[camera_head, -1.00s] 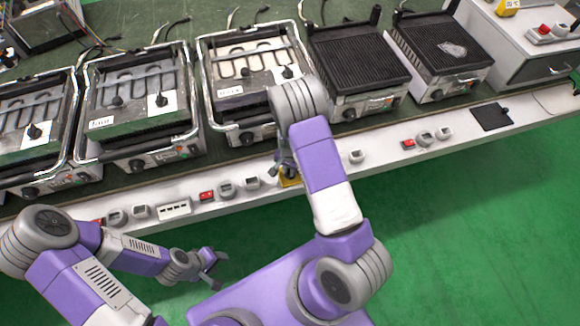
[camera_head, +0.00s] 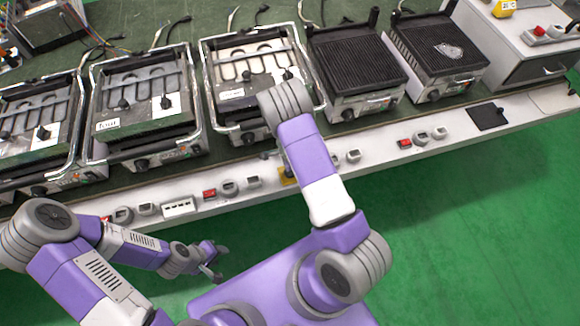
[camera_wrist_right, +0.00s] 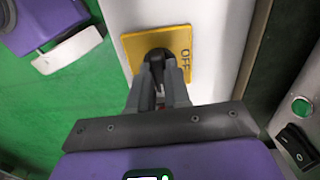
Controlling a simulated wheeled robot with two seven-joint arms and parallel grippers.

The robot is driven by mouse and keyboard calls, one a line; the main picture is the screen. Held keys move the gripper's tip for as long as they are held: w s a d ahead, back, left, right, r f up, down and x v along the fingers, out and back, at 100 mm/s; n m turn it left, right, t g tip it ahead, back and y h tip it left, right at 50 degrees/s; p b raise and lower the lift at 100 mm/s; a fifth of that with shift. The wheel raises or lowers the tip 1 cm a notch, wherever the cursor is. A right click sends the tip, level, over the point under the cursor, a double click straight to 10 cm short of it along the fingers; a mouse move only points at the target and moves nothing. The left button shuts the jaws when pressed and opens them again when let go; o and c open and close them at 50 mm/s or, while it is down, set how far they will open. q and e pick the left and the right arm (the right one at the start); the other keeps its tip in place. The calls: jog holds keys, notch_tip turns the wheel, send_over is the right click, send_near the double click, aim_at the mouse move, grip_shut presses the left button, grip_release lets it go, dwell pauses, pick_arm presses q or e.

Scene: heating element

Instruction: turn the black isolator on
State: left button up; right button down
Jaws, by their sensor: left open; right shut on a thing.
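The black isolator is a black knob (camera_wrist_right: 157,57) on a yellow plate (camera_wrist_right: 133,42) in the right wrist view. The word OFF shows on the plate beside the knob. My right gripper (camera_wrist_right: 158,80) is shut on the knob, its fingers on either side of it. In the head view a bit of the yellow plate (camera_head: 286,175) shows on the bench's white front strip, and my right arm hides the knob and most of the right gripper. My left gripper (camera_head: 215,262) is open and empty, over the green floor in front of the bench.
Several grills (camera_head: 145,105) stand along the bench behind the white strip (camera_head: 375,158). The strip carries red switches (camera_head: 209,194), grey fittings (camera_head: 353,156) and a black pad (camera_head: 489,117). The floor (camera_head: 480,240) at right is clear.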

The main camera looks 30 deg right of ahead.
jog(key=shift+m, duration=0.4)
jog(key=c, duration=1.1)
grip_release()
notch_tip(320, 180, up, 8)
jog(key=shift+f+p, duration=0.2)
jog(key=shift+p, duration=1.05)
